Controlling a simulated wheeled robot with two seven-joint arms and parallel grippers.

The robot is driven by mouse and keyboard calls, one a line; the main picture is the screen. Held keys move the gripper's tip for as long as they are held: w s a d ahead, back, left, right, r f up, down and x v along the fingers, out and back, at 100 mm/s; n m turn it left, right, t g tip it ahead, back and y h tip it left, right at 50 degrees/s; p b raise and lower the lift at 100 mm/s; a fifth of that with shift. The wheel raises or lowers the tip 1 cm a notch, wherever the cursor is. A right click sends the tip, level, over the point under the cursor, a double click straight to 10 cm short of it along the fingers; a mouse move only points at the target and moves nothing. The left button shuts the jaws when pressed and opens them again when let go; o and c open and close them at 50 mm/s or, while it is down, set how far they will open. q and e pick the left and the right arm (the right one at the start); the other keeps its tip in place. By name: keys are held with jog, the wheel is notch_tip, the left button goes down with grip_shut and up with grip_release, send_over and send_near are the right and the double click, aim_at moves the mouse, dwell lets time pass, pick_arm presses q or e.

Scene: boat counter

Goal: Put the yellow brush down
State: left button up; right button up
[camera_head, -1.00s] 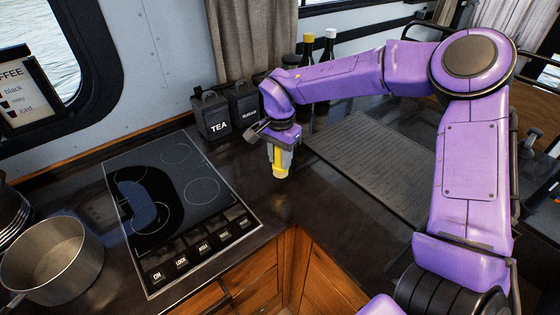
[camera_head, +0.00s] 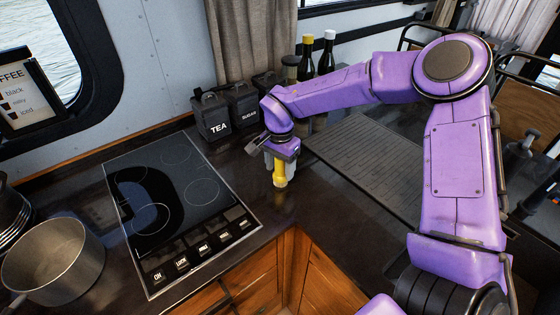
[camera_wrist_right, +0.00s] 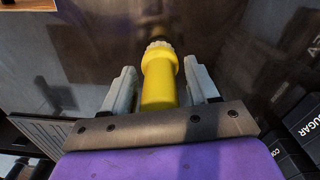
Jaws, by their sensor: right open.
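The yellow brush (camera_head: 280,172) stands upright on the dark counter, right of the black cooktop (camera_head: 175,195). My right gripper (camera_head: 280,158) is above and around its upper part. In the right wrist view the yellow brush (camera_wrist_right: 159,80) is between the two grey fingers of my right gripper (camera_wrist_right: 160,88), with a gap on each side. The fingers are open. The brush's lower end is partly hidden in the wrist view. My left gripper is not in view.
Dark canisters marked TEA (camera_head: 213,116) and SUGAR (camera_head: 245,104) stand behind the gripper, with bottles (camera_head: 326,55) beyond. A grey ribbed mat (camera_head: 365,155) lies to the right. A metal pot (camera_head: 53,258) stands at left. Counter in front of the brush is clear.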

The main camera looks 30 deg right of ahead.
notch_tip(320, 180, up, 12)
jog(key=shift+r+b, duration=0.15)
jog(key=shift+b, duration=0.4)
